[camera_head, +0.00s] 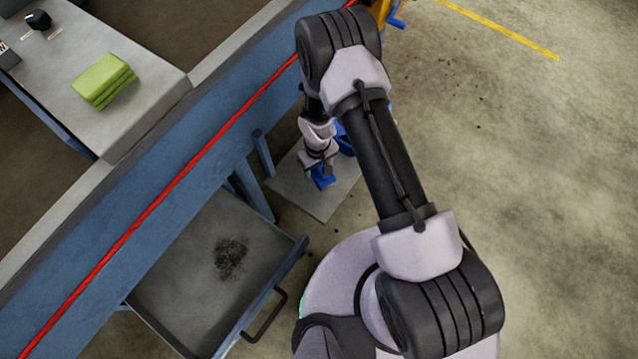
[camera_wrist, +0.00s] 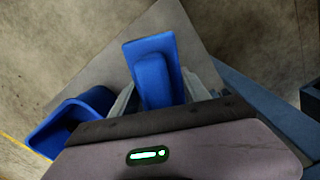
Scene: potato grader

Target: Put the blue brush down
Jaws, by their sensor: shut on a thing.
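The blue brush (camera_head: 322,178) is in my gripper (camera_head: 318,163), over the grey board on the floor (camera_head: 318,205). In the wrist view the brush (camera_wrist: 152,78) lies between the two fingers of my gripper (camera_wrist: 163,97), which are shut on it. The brush's block sticks out past the fingertips, above the board (camera_wrist: 95,72). I cannot tell whether the brush touches the board.
A blue open container (camera_wrist: 70,120) stands at the left in the wrist view, close to my gripper. The blue machine frame (camera_head: 150,215) with a red cord runs alongside. An open drawer (camera_head: 190,285) holds dark dirt (camera_head: 230,257). Green pads (camera_head: 103,80) lie on a grey table.

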